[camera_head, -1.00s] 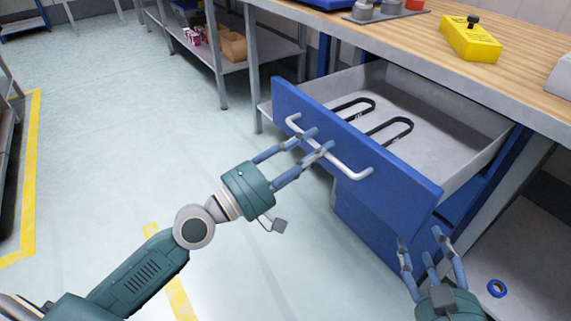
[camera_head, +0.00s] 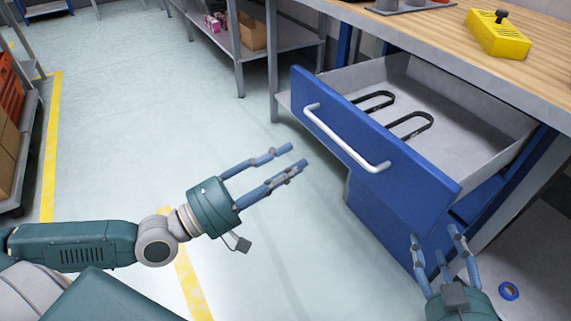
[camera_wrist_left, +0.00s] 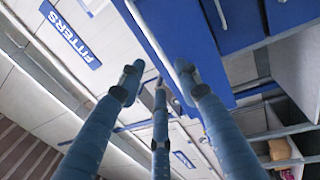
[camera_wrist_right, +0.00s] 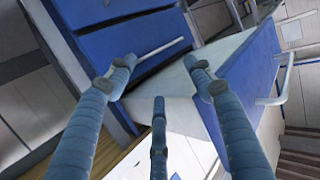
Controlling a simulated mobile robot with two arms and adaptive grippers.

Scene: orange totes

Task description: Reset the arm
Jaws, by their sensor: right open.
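My left gripper (camera_head: 297,158) is open and empty over the floor, left of the blue drawer front (camera_head: 375,150) and apart from its white handle (camera_head: 345,142). Its fingers also show spread and empty in the left wrist view (camera_wrist_left: 160,85). My right gripper (camera_head: 437,243) is open and empty at the lower right, close to the lower blue cabinet front. Its spread fingers show in the right wrist view (camera_wrist_right: 160,80), with the drawer (camera_wrist_right: 255,75) in the background. The drawer is pulled out and holds two black U-shaped items (camera_head: 410,124).
A wooden-topped workbench (camera_head: 450,40) carries a yellow box (camera_head: 498,33). A blue ring (camera_head: 509,291) lies on the lower right surface. Shelving (camera_head: 285,38) stands at the back, and a rack with orange totes (camera_head: 10,95) at far left. Open floor lies left of the drawer.

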